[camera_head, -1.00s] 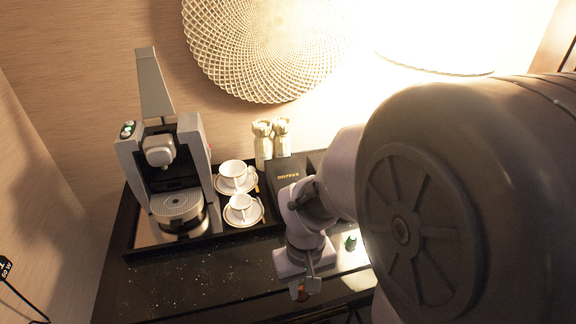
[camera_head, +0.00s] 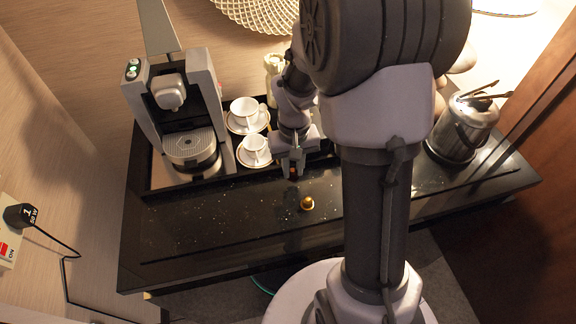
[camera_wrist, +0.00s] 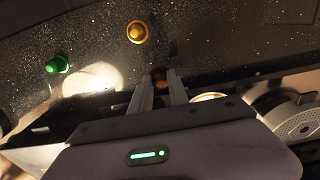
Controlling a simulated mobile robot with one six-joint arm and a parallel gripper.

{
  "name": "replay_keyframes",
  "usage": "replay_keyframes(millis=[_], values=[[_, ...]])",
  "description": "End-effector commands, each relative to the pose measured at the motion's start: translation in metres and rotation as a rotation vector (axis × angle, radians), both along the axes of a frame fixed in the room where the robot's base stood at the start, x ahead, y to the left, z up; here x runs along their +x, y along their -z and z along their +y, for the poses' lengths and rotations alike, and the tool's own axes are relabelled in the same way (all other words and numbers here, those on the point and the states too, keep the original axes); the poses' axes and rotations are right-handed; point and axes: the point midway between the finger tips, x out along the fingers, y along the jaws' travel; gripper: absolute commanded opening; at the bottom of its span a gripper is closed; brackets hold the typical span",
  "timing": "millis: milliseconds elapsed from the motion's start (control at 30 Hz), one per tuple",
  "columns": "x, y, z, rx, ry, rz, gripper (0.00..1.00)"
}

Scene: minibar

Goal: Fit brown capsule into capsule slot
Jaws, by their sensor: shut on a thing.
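My gripper (camera_head: 292,166) is shut on the brown capsule (camera_wrist: 159,78), which shows between the fingertips in the wrist view. In the head view the gripper is over the black counter, right of the cups, and the capsule (camera_head: 293,172) is a small dark brown spot at the fingertips. The coffee machine (camera_head: 178,115) stands at the left on a black tray. Its lever is raised upright. The capsule slot itself cannot be made out. In the wrist view, part of the machine (camera_wrist: 297,122) shows at the right edge.
A gold capsule (camera_head: 307,203) stands on the counter in front of my gripper. A green capsule (camera_wrist: 57,64) shows in the wrist view. Two white cups on saucers (camera_head: 248,116) (camera_head: 255,150) sit between machine and gripper. A metal ice bucket (camera_head: 462,130) stands at right. The front counter (camera_head: 220,230) is mostly clear.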

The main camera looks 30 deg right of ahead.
Motion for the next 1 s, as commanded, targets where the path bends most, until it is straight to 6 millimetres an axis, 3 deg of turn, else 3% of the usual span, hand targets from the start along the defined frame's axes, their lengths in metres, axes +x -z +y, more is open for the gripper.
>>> replay_keyframes(millis=[100, 267, 600, 633, 733, 1000], values=[[0.013, 0.002, -0.002, 0.000, 0.000, 0.001, 0.00], [0.011, 0.038, -0.002, 0.000, -0.001, 0.002, 0.00], [0.011, 0.040, -0.002, 0.000, 0.000, 0.001, 0.00], [0.011, 0.040, -0.002, 0.000, 0.000, 0.001, 0.25], [0.011, 0.039, -0.002, 0.000, 0.000, 0.001, 0.43], [0.011, 0.038, -0.002, 0.000, 0.000, 0.001, 0.43]])
